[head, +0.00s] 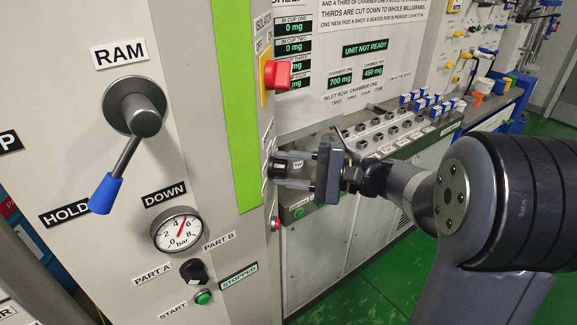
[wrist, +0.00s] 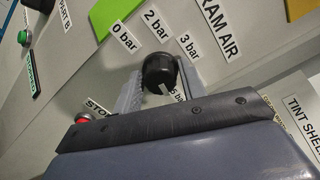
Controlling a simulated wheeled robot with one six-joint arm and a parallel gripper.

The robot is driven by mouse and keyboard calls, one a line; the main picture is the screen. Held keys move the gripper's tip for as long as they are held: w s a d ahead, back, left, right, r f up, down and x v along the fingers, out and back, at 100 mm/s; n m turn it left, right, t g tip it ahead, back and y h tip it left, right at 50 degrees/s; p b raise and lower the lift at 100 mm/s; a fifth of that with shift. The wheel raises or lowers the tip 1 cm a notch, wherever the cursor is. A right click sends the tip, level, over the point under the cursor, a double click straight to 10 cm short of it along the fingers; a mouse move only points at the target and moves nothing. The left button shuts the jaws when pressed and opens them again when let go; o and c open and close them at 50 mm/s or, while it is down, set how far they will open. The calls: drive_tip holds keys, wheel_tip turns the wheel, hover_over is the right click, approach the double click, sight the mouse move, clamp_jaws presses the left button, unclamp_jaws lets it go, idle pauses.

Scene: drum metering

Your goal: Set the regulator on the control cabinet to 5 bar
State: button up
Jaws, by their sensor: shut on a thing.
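The regulator knob (wrist: 160,70) is a round black knob on the grey cabinet panel under the RAM AIR label. Around it are labels 0 bar (wrist: 123,36), 2 bar (wrist: 157,24), 3 bar (wrist: 188,46) and a partly hidden 5 bar (wrist: 178,93). A short white mark shows on the knob's lower side, toward the 5 bar label. My gripper (wrist: 161,76) is shut on the knob, one finger on each side. In the head view my gripper (head: 293,174) reaches in from the right to the knob (head: 277,168) on the cabinet's side face.
A pressure gauge (head: 178,231) marked bar has its red needle between 4 and 6. A red isolator switch (head: 277,74) sits above the knob and a red button (head: 276,224) below it. The blue-tipped RAM lever (head: 119,165) is at left. A START button (head: 203,297) is lower down.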

idle(0.3)
drive_tip(key=o, duration=0.8)
drive_tip(key=shift+d, duration=0.15)
drive_tip(key=s+d+b, duration=0.2)
drive_tip(key=d, duration=0.8)
drive_tip(key=shift+d, duration=0.2)
drive_tip(key=a, duration=0.3)
drive_tip(key=w+a+p, duration=0.1)
drive_tip(key=a, duration=0.3)
drive_tip(key=w+a, duration=0.1)
drive_tip(key=a, duration=0.2)
drive_tip(key=shift+a+p, duration=0.35)
drive_tip(key=shift+p, duration=0.05)
